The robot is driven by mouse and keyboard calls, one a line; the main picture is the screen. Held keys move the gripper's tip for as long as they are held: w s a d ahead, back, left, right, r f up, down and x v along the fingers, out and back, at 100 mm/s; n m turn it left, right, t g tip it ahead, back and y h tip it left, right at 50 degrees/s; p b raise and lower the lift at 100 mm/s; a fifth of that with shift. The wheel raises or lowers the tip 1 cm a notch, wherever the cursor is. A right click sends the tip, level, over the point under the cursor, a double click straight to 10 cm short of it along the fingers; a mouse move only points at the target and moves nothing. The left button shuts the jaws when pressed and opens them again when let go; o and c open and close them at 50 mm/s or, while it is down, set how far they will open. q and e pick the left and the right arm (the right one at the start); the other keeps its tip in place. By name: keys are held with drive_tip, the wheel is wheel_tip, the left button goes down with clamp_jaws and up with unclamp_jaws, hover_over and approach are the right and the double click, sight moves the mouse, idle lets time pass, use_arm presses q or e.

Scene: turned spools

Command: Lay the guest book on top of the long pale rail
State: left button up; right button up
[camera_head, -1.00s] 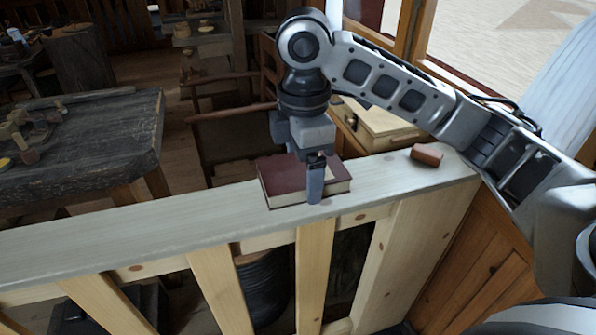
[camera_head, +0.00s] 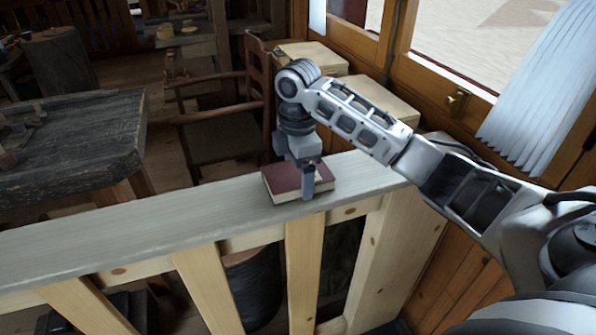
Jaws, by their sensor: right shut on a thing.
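The guest book (camera_head: 284,180), with a dark red cover and pale page edges, is at the top of the long pale rail (camera_head: 150,222), towards its right end. It looks flat and appears to rest on the rail, though I cannot tell if there is a small gap under it. My right gripper (camera_head: 308,184) points down and is shut on the book at its right front part. One finger shows in front of the book's near edge; the other is hidden. My left gripper is not in view.
A dark wooden workbench (camera_head: 75,135) stands behind the rail at the left. A wooden chair (camera_head: 222,125) stands behind the rail. Pale boxes (camera_head: 395,92) stand by the window at the back right. The rail's left stretch is clear.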

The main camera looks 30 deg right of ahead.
sight(298, 172)
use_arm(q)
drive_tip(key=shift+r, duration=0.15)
use_arm(e)
drive_tip(key=shift+f, duration=0.1)
drive_tip(key=o, duration=1.1)
drive_tip(key=shift+c, duration=0.2)
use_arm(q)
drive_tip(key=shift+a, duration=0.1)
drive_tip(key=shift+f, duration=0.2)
use_arm(e)
drive_tip(key=shift+r, duration=0.35)
wheel_tip(298, 172, up, 9)
drive_tip(key=shift+f+p, duration=0.2)
drive_tip(key=shift+p, duration=0.9)
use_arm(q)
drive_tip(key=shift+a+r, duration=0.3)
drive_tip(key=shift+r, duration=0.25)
use_arm(e)
wheel_tip(298, 172, up, 3)
